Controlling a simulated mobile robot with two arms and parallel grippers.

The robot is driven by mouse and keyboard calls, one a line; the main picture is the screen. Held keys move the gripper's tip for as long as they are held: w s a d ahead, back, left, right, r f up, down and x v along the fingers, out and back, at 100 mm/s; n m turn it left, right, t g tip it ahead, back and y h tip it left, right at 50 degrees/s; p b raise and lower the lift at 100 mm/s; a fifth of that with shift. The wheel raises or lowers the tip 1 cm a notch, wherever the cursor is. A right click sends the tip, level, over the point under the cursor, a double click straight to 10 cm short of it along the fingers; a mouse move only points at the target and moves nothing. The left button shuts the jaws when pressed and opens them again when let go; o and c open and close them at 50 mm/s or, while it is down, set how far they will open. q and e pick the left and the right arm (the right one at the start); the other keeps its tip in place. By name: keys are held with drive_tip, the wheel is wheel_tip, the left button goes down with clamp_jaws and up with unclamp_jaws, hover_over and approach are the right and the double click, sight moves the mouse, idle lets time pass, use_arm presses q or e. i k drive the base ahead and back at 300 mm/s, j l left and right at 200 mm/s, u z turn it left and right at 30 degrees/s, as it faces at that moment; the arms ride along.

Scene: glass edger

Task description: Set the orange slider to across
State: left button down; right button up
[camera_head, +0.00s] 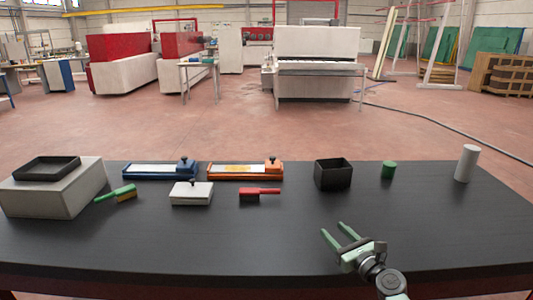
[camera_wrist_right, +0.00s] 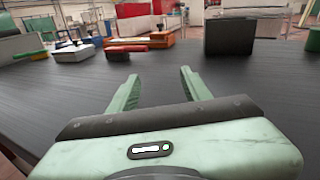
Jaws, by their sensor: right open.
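The orange slider (camera_head: 232,177) lies on the black table, left of the middle and toward the far edge. Its dark knob (camera_head: 272,160) is at its right end, above a pale track with orange marks. In the right wrist view the orange slider (camera_wrist_right: 161,38) shows small at the top, partly hidden behind the red brush. My right gripper (camera_head: 332,228) is open and empty above the near right part of the table, well to the right of and nearer than the slider. Its two green fingers (camera_wrist_right: 159,76) stand apart in the wrist view. My left gripper is not in view.
A blue slider (camera_head: 152,174) is left of the orange one. A red brush (camera_head: 260,191) and a white lidded box (camera_head: 192,198) lie in front. A black open box (camera_head: 333,187), green cylinder (camera_head: 389,170) and white cylinder (camera_head: 466,163) stand right. The near table middle is clear.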

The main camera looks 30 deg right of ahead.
sight(272, 164)
drive_tip(key=i+l, duration=0.1)
drive_tip(key=i, duration=0.6)
drive_tip(key=i+l, duration=0.15)
drive_tip(key=i, duration=0.5)
